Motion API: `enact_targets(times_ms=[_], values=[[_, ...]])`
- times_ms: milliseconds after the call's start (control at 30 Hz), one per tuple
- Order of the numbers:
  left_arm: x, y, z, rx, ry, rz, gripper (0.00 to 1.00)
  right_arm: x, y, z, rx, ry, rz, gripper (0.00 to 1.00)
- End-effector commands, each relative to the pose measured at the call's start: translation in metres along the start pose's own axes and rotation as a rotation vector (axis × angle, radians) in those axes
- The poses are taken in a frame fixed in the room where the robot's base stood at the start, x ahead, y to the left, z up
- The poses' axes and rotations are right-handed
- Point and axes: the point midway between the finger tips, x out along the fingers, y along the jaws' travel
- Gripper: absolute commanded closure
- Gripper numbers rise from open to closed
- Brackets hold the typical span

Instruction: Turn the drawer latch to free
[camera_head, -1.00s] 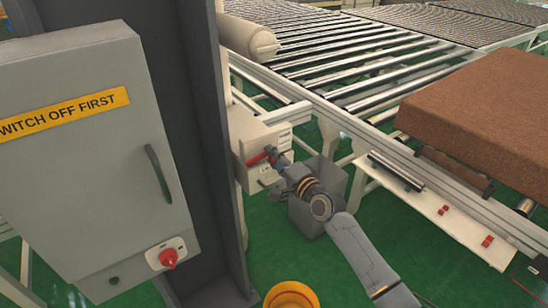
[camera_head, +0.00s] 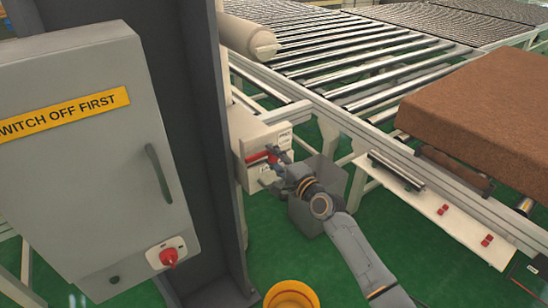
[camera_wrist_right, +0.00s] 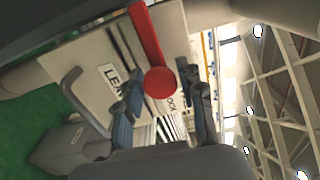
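The drawer latch is a red bar with a round red knob (camera_wrist_right: 160,82) at its end. It sits on the front of a cream box (camera_head: 243,128) fixed behind the dark column. In the head view the red latch (camera_head: 262,156) lies nearly level across the box front. My right gripper (camera_head: 281,166) is at the box front. In the right wrist view my right gripper's fingers (camera_wrist_right: 159,92) are apart, one on each side of the knob, with small gaps showing. A grey drawer pull (camera_wrist_right: 72,92) shows to the left. My left gripper is out of view.
A grey cabinet (camera_head: 85,190) with a red rotary switch (camera_head: 168,257) and a dark column (camera_head: 185,130) stand at left. A grey bin (camera_head: 325,185) is under my right arm. A roller conveyor (camera_head: 350,75) and brown mattress (camera_head: 485,110) lie right. A yellow bucket (camera_head: 291,295) stands below.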

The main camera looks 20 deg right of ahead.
Motion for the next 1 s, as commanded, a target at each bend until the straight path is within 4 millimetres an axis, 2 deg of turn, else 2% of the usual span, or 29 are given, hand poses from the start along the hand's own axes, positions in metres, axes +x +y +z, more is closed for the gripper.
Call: enact_targets(times_ms=[333,467,567,900,1000], values=[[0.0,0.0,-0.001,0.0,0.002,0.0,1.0,0.0,0.0,0.0,-0.003,0.0,0.0,0.44],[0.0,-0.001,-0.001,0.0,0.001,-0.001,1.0,-0.008,0.001,0.0,-0.003,0.0,0.0,0.44],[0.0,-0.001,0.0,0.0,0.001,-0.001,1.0,-0.022,0.001,0.0,-0.003,0.001,0.0,0.44],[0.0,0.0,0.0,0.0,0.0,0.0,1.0,-0.093,0.001,0.0,-0.003,0.0,0.003,0.44],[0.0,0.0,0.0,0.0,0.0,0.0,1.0,-0.107,0.001,0.0,-0.003,0.001,0.002,0.44]])
